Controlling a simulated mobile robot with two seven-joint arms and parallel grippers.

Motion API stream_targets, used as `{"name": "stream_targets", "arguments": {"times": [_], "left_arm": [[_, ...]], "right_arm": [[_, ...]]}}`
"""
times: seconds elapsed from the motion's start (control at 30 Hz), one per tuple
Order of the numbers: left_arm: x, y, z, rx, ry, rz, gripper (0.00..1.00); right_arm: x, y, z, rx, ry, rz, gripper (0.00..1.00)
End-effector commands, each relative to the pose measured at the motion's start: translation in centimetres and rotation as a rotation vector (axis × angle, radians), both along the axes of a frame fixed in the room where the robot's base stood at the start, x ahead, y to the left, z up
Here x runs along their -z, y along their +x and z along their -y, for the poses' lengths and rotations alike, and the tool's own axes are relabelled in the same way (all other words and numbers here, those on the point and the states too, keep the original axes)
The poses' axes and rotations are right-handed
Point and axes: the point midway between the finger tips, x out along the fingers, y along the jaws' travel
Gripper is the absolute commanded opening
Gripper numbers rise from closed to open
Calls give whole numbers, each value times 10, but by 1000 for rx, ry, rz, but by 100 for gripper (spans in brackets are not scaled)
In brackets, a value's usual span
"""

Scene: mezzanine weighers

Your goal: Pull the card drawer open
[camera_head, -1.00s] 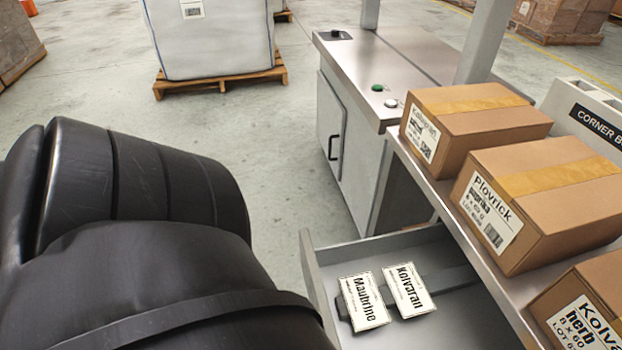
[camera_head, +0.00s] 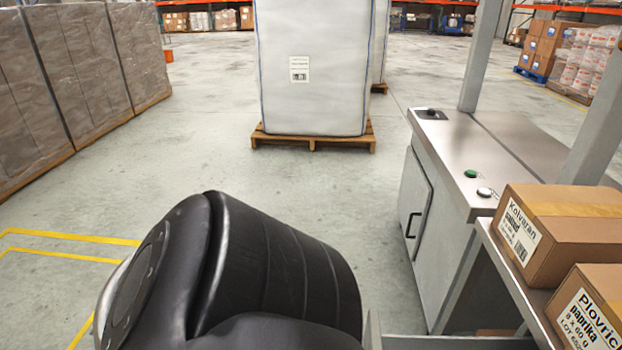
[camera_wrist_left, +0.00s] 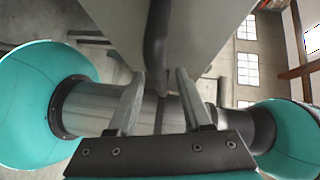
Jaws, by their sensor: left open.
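The grey card drawer (camera_head: 374,332) shows only as a strip of its edge at the bottom of the head view, out from under the bench shelf. Its inside and cards are out of frame. In the left wrist view, a grey panel, apparently the drawer front (camera_wrist_left: 105,30), fills the top, with a dark bar handle (camera_wrist_left: 155,45) along it. My left gripper (camera_wrist_left: 160,75) is open, its fingertips on either side of the handle's near end. I cannot tell whether they touch it. In the head view my black left arm hides the gripper. My right gripper is not in view.
Labelled cartons (camera_head: 560,225) stand on the shelf at right. A steel-topped cabinet (camera_head: 418,205) with a closed door stands beyond the drawer. A white bulk bag (camera_head: 310,75) sits on a pallet further back. Wrapped stacks (camera_head: 60,85) stand at left. The floor between is clear.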

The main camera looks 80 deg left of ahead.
Motion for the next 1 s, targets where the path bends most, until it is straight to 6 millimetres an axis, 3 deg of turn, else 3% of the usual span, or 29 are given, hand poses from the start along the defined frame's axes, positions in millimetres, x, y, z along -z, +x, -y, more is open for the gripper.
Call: {"name": "stream_targets", "arguments": {"times": [0.33, 0.6, 1.0], "left_arm": [[-10, -32, -70, 0, 6, -6, 50], [-16, -52, -116, -1, 4, -3, 50], [-20, -60, -131, 0, 2, -1, 50]], "right_arm": [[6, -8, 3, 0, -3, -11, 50], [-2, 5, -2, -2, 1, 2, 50], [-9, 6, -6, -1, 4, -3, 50]]}}
